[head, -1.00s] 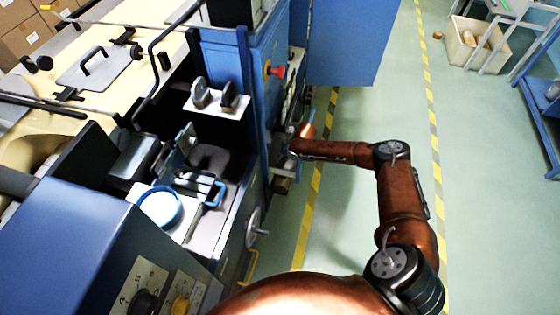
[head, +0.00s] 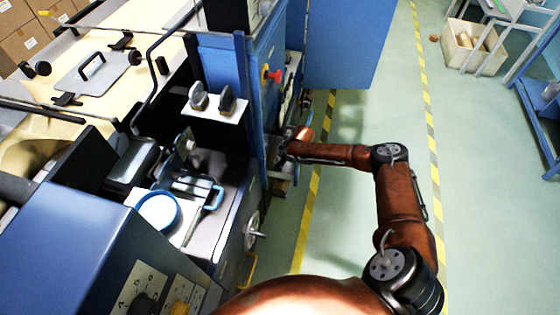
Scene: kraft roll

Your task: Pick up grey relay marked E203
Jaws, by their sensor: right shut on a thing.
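My right arm reaches in from the lower right, and its gripper (head: 281,155) is at the narrow side of the blue machine, beside the blue post. The gripper is small, dark and partly hidden by its own wrist. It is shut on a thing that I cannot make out. I cannot pick out the grey relay or any E203 marking in the head view. My left gripper is not in view.
The blue machine (head: 222,58) has a red knob (head: 271,76) and a handwheel (head: 252,232) close to my right arm. A blue cabinet (head: 348,45) stands behind. Green floor is clear to the right, up to a bin (head: 459,57) and a blue rack (head: 533,105).

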